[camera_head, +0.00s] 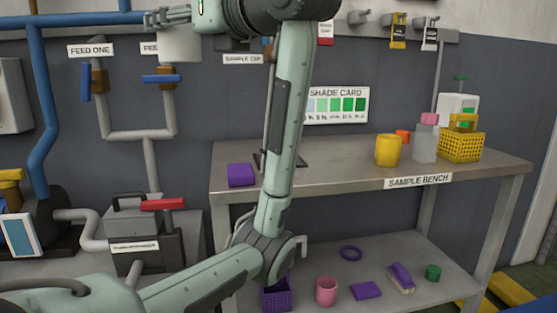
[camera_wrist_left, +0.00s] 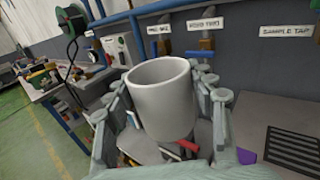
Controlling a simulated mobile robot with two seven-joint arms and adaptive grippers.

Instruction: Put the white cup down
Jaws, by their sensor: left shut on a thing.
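The white cup (camera_head: 180,46) is near the top of the head view, held up in the air in front of the pipes and wall. In the left wrist view the cup (camera_wrist_left: 162,98) is large and upright, with its open rim facing up. My left gripper (camera_head: 168,17) is shut on it. In the wrist view the gripper fingers (camera_wrist_left: 160,105) lie on both sides of the cup. The sample bench (camera_head: 340,172) is below and to the right of the cup. My right gripper is not in view.
A purple block (camera_head: 240,175) sits at the bench's left end, near a dark drain grid (camera_wrist_left: 292,148). A yellow cup (camera_head: 388,150), a clear bottle (camera_head: 425,145) and a yellow basket (camera_head: 461,147) stand at its right. The bench top's middle looks clear. Several items lie on the lower shelf.

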